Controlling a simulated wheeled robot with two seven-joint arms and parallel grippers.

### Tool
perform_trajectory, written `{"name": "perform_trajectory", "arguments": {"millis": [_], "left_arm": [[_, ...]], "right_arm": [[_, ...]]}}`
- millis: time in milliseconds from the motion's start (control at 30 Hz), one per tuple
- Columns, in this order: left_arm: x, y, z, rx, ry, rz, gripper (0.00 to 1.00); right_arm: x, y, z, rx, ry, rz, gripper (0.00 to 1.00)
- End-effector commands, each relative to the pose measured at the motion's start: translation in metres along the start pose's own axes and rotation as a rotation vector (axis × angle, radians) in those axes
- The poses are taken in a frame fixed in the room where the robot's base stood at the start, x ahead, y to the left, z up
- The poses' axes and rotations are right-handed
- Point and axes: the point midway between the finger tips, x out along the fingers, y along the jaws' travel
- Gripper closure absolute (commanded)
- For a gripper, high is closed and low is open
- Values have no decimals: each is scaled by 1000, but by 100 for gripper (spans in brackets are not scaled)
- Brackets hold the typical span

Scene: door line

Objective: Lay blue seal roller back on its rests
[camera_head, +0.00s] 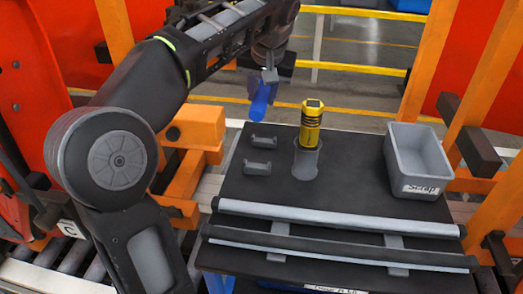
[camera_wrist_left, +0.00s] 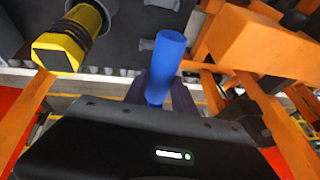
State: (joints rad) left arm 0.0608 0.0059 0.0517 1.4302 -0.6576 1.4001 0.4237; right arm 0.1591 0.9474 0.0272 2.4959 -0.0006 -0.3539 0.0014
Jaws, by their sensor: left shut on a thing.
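The blue seal roller (camera_head: 261,99) is a short blue cylinder. My left gripper (camera_head: 265,86) is shut on it and holds it tilted in the air above the far left of the dark bench top. In the left wrist view the roller (camera_wrist_left: 166,66) stands out between the fingers (camera_wrist_left: 158,88). The two grey rests (camera_head: 261,153) sit on the bench's left side, below and apart from the roller. The upper one (camera_head: 264,139) is partly notched in outline. My right gripper is in neither view.
A yellow and black tool (camera_head: 312,122) stands in a grey cup (camera_head: 306,160) right of the rests. A grey scrap bin (camera_head: 417,160) stands at the right. Long grey bars (camera_head: 340,217) lie along the bench front. Orange frames stand on both sides.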

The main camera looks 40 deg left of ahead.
Motion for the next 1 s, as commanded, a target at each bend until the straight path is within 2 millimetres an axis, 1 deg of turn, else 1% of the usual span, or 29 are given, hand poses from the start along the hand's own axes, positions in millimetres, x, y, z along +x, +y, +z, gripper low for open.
{"name": "perform_trajectory", "arguments": {"millis": [33,133,200,233,333,700,767,1000], "left_arm": [[14,2,6,0,-2,-2,100],[24,3,10,-1,-1,-2,100],[35,5,14,0,-2,-2,100],[38,5,16,0,-2,-2,100],[41,6,17,-1,-1,-1,100],[42,6,17,-1,-1,-1,100],[47,7,19,-1,-1,-2,100],[80,13,33,-1,-2,-2,100]], "right_arm": [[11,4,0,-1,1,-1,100],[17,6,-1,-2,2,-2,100],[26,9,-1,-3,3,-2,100],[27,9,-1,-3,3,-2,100],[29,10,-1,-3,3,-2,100],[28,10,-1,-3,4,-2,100],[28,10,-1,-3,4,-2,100],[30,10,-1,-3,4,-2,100]]}}
